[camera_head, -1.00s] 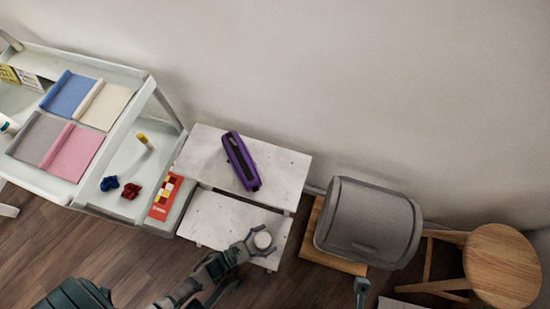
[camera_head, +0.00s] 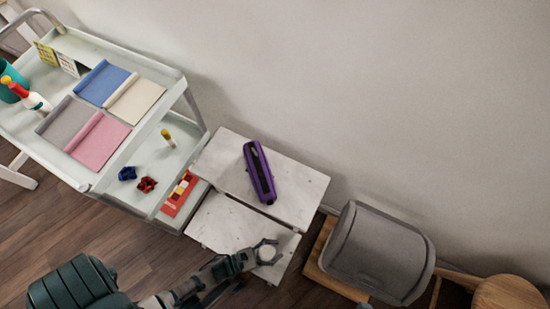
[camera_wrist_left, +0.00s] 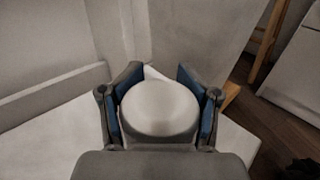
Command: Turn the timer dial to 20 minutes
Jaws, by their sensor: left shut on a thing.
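The timer dial appears as a round white knob-like thing (camera_wrist_left: 158,108) between the two blue-padded fingers of my left gripper (camera_wrist_left: 160,100) in the left wrist view. The fingers are shut on its sides. In the head view the same white round thing (camera_head: 267,252) sits at the fingertips of my left gripper (camera_head: 264,252), over the lower white shelf (camera_head: 218,222). No minute marks can be read on it. My right gripper is not in view.
A purple elongated case (camera_head: 260,172) lies on the upper white shelf (camera_head: 306,187). A cart (camera_head: 95,180) with folded cloths stands at left. A grey rounded cover (camera_head: 375,252) and a wooden stool (camera_head: 508,292) are at right.

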